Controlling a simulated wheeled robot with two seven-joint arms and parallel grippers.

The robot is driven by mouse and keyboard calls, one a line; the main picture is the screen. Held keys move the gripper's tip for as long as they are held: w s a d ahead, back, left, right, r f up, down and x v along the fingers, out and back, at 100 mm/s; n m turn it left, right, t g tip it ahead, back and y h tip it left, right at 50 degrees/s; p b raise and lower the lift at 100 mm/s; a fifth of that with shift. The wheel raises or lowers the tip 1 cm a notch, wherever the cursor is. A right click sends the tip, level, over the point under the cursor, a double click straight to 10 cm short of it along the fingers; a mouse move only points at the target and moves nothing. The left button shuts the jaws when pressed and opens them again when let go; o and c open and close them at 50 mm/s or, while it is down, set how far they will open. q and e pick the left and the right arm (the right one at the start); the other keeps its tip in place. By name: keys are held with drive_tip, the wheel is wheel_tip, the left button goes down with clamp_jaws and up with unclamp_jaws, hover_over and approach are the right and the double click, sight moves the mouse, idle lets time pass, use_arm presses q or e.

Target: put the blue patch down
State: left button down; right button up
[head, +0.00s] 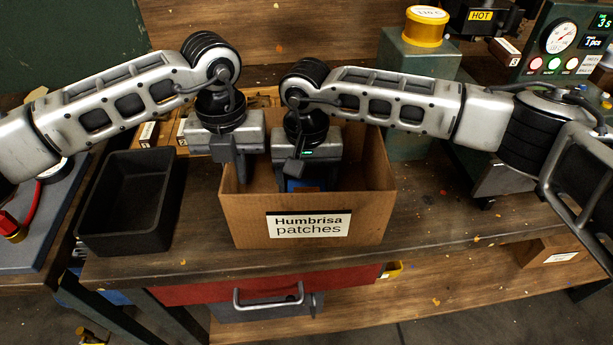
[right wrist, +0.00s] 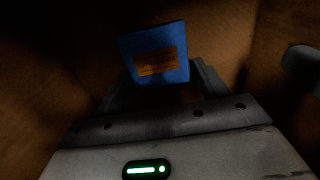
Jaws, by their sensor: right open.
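The blue patch (right wrist: 155,53), with an orange label, is inside the cardboard box and looks tilted in the right wrist view. A bit of its blue shows in the head view (head: 303,185). My right gripper (head: 305,173) reaches down into the box. Its jaws (right wrist: 160,88) are open, with the patch at their tips; I cannot tell whether they touch it. The box (head: 375,205) has a white label reading "Humbrisa patches". My left gripper (head: 241,172) points down at the left part of the box; its finger gap cannot be made out.
A black empty tray (head: 130,200) stands left of the box. A wooden organiser with small labelled boxes (head: 150,133) is behind. A green block with a yellow tin (head: 427,27) stands behind right. The bench (head: 430,215) is clear right of the box.

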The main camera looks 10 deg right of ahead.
sight(306, 185)
wheel_tip(306, 185, up, 12)
drive_tip(key=shift+r, duration=0.2)
idle(0.4)
use_arm(q)
drive_tip(key=c, duration=1.5)
unclamp_jaws()
drive_tip(key=shift+c, duration=0.2)
